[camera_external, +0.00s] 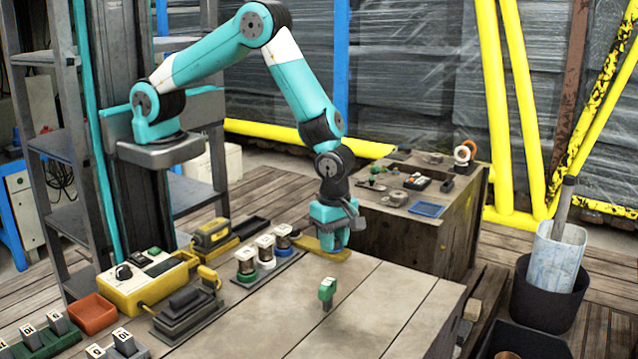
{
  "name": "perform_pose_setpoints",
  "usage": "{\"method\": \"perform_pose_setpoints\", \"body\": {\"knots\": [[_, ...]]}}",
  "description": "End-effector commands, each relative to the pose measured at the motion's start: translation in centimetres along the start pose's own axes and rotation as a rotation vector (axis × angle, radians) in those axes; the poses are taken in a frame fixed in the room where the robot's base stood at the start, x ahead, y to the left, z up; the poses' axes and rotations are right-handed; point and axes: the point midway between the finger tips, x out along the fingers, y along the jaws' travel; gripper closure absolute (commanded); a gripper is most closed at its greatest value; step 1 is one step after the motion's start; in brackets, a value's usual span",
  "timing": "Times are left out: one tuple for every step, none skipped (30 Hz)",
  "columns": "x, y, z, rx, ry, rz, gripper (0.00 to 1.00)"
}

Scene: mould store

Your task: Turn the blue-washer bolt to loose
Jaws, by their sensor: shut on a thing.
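My gripper (331,238) points down at the far edge of the wooden table. It is shut on a small blue part, mostly hidden by the jaws, just above a tan, rounded piece (312,246). I cannot tell whether this part is the blue-washer bolt. To the left, a dark strip holds three upright cylinders with pale tops. No turn marking is readable.
A green-headed piece (327,289) stands alone mid-table. At left are a yellow control box (140,282), a dark clamp-like device (187,312) and an orange tray (92,313). A wooden crate (425,226) with small parts stands behind right. The table's front right is clear.

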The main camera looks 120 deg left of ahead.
Motion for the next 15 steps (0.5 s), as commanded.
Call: {"method": "perform_pose_setpoints", "body": {"knots": [[0.37,-0.13,-0.27,-0.02,0.008,-0.004,0.94],[0.37,-0.13,-0.27,-0.034,0.008,-0.004,0.94],[0.38,-0.13,-0.28,-0.048,0.008,-0.004,0.94],[0.37,-0.13,-0.28,-0.059,0.008,-0.004,0.94],[0.38,-0.13,-0.28,-0.067,0.008,-0.004,0.94],[0.38,-0.13,-0.28,-0.077,0.008,-0.004,0.94],[0.38,-0.13,-0.28,-0.084,0.009,-0.004,0.94],[0.38,-0.13,-0.28,-0.09,0.009,-0.004,0.94],[0.38,-0.13,-0.28,-0.096,0.009,-0.004,0.94],[0.38,-0.13,-0.28,-0.1,0.009,-0.004,0.94],[0.38,-0.13,-0.29,-0.102,0.009,-0.004,0.94],[0.38,-0.13,-0.29,-0.105,0.009,-0.004,0.94],[0.38,-0.13,-0.29,-0.107,0.009,-0.004,0.94],[0.38,-0.13,-0.29,-0.108,0.009,-0.004,0.94],[0.38,-0.13,-0.29,-0.109,0.009,-0.004,0.94]]}}
